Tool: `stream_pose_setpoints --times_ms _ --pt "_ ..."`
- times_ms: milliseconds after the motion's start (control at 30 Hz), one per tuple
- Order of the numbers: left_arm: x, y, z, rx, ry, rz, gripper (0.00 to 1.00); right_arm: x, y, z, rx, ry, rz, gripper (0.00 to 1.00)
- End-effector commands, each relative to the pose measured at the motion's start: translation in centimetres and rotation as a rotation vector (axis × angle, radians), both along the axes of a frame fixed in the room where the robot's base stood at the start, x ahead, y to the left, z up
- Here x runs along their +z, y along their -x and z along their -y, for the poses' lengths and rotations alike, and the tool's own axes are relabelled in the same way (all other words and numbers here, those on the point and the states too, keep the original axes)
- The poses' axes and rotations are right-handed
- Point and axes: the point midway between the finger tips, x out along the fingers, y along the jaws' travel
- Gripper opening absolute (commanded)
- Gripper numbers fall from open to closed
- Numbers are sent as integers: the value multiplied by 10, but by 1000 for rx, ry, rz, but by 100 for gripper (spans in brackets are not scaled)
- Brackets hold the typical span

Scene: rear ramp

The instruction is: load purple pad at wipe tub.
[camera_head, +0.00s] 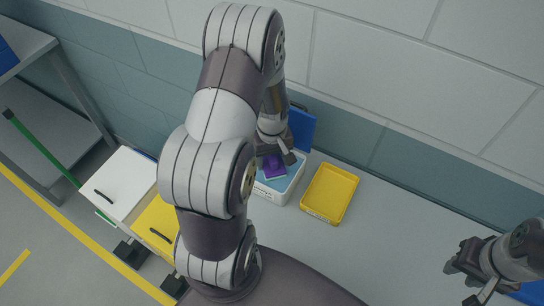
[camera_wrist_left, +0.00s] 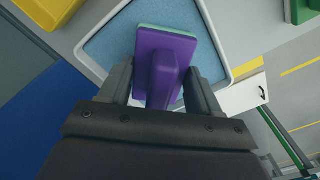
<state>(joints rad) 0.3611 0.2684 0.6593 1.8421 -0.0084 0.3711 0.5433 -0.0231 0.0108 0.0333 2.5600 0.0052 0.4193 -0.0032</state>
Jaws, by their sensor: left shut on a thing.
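The purple pad (camera_wrist_left: 167,58) has a purple handle and a thin green face at its far edge. My left gripper (camera_wrist_left: 165,85) is shut on its handle in the left wrist view. The wipe tub (camera_head: 296,189) is a white tub with a blue inside and a raised blue lid (camera_head: 303,128). In the head view the purple pad (camera_head: 275,166) is over or in the tub's blue inside; whether it touches the inside I cannot tell. My left gripper (camera_head: 280,155) is partly hidden by my arm. My right gripper (camera_head: 470,275) is at the lower right, away from the tub.
A yellow tray (camera_head: 330,193) stands right of the tub on the grey counter. A white bin (camera_head: 117,181) and a yellow bin (camera_head: 157,225) stand to the left. The wall is close behind the counter. The counter in front of the tray is clear.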

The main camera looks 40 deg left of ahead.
Motion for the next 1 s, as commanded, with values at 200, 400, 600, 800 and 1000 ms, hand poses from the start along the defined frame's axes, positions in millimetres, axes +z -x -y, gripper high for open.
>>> stream_pose_setpoints --times_ms 200,400,600,800,1000 --pt "-2 1 0 0 1 -3 39 0 0 0 0 0 0 38" --pt "9 1 1 0 1 -3 39 9 0 0 0 0 0 38" --pt "33 1 0 0 1 -2 39 31 0 0 0 0 0 38" --pt "55 1 0 0 1 -2 39 51 0 0 0 0 0 38" --pt "72 1 0 0 1 -2 39 66 0 0 0 0 0 38"
